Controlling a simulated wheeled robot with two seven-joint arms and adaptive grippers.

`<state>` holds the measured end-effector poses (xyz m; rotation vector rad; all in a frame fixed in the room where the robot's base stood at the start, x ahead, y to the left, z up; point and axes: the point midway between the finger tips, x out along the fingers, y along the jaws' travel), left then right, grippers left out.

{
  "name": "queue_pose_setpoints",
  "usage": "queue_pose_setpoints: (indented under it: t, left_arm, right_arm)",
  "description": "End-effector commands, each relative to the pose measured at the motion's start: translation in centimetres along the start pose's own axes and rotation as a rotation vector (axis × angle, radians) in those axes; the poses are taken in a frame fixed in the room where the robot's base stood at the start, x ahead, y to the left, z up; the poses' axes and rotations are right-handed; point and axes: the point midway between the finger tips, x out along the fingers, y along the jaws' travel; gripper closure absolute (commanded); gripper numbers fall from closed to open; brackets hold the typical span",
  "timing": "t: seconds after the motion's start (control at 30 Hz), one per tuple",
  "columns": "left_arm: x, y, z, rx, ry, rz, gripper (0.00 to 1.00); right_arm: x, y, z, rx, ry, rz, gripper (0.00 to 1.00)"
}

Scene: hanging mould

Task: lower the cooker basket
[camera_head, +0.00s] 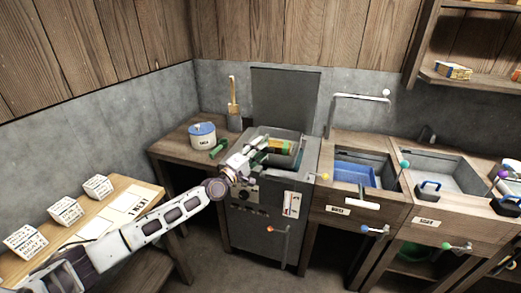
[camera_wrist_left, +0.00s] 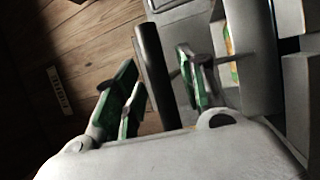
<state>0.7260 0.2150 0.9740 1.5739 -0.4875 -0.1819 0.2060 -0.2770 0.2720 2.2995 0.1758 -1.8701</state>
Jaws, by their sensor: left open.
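The grey cooker (camera_head: 262,212) stands in the middle of the head view with its lid (camera_head: 285,98) raised upright behind it. Its open well holds an orange-and-green thing (camera_head: 281,146), apparently in the basket, whose outline is partly hidden. My left gripper (camera_head: 257,151) is at the left rim of the well, with green fingertips. In the left wrist view, my left gripper (camera_wrist_left: 160,85) is open, with a black bar-like handle (camera_wrist_left: 153,72) between its fingers, apparently not clamped. Whether it touches either finger I cannot tell. My right gripper is not in view.
A white pot with a blue lid (camera_head: 202,136) and a dark green object (camera_head: 218,149) are on the side table left of the cooker. A sink with a blue basin (camera_head: 352,173) is to the right. A lever with an orange knob (camera_head: 270,229) is on the cooker front.

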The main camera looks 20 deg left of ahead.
Motion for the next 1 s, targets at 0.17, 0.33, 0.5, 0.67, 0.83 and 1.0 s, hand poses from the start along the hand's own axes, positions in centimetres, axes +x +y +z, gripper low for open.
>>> queue_pose_setpoints:
  t: [0.17, 0.33, 0.5, 0.67, 0.83, 1.0]
  left_arm:
    - [1.00, 0.07, 0.00, 0.000, 0.000, 0.001, 0.59]
    - [1.33, 0.04, 0.04, 0.001, 0.000, 0.001, 0.59]
    - [1.37, 0.04, 0.05, 0.001, -0.001, 0.001, 0.59]
    - [1.36, 0.04, 0.05, 0.001, -0.001, 0.000, 0.64]
    - [1.36, 0.04, 0.05, 0.001, -0.001, 0.001, 0.86]
    - [1.36, 0.05, 0.05, 0.001, -0.001, 0.001, 1.00]
  right_arm:
    - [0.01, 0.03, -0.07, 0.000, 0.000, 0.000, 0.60]
    - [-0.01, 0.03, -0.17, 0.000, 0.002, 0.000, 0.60]
    - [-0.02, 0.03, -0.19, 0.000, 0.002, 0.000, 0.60]
    - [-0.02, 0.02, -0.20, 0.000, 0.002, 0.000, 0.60]
    - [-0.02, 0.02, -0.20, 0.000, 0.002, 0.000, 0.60]
    - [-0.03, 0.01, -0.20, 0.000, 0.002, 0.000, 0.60]
